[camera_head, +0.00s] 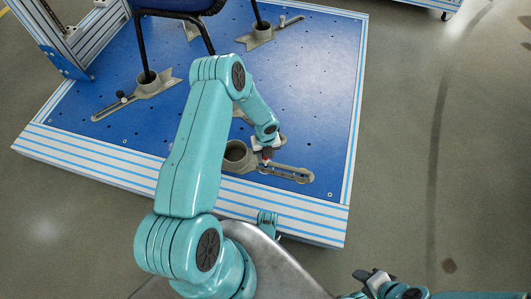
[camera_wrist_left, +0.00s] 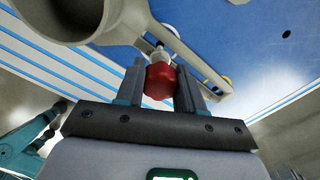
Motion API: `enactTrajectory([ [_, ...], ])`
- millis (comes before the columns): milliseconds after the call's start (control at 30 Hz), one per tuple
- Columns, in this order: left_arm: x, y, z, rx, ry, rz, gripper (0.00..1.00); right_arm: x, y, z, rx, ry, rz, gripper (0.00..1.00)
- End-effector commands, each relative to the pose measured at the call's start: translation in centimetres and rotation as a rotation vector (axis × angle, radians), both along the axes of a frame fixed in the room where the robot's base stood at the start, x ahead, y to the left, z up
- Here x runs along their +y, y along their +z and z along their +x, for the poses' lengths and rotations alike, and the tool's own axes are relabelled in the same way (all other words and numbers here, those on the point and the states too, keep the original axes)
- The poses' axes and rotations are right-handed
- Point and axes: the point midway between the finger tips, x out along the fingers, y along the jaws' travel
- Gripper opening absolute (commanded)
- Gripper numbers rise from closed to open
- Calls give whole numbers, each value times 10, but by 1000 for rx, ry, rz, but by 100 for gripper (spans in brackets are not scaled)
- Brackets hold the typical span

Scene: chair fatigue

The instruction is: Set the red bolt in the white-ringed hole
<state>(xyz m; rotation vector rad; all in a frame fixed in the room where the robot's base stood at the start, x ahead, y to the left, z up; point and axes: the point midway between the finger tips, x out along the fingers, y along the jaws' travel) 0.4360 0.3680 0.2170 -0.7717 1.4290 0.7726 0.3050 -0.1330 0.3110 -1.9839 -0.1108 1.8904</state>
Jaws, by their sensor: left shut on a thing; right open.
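My left gripper (camera_head: 266,150) is shut on the red bolt (camera_head: 267,155), low over the grey bracket at the plate's front. In the left wrist view the bolt's red head (camera_wrist_left: 160,82) sits between the two fingers (camera_wrist_left: 161,88). Its pale shank points away, at the bracket's slotted arm. A pale ring (camera_wrist_left: 170,29) partly shows beyond the shank; I cannot tell whether the tip is in a hole. A yellowish ring (camera_wrist_left: 227,82) shows beside the slotted arm. My right gripper (camera_head: 374,279) is open and empty at the lower right.
The grey bracket has a round cup (camera_head: 236,155) and a slotted arm (camera_head: 292,174). Other brackets (camera_head: 150,83) hold chair legs on the blue plate (camera_head: 310,75). The chair seat (camera_head: 180,5) is at the top. The plate's right side is clear.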

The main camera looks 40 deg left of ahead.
Motion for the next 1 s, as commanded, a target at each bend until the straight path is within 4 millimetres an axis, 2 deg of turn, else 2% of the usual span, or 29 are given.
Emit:
enactTrajectory([
  [1000, 0, -27, 0, 0, 0, 0, 6, 0, -23, 0, 0, 0, 0, 43],
])
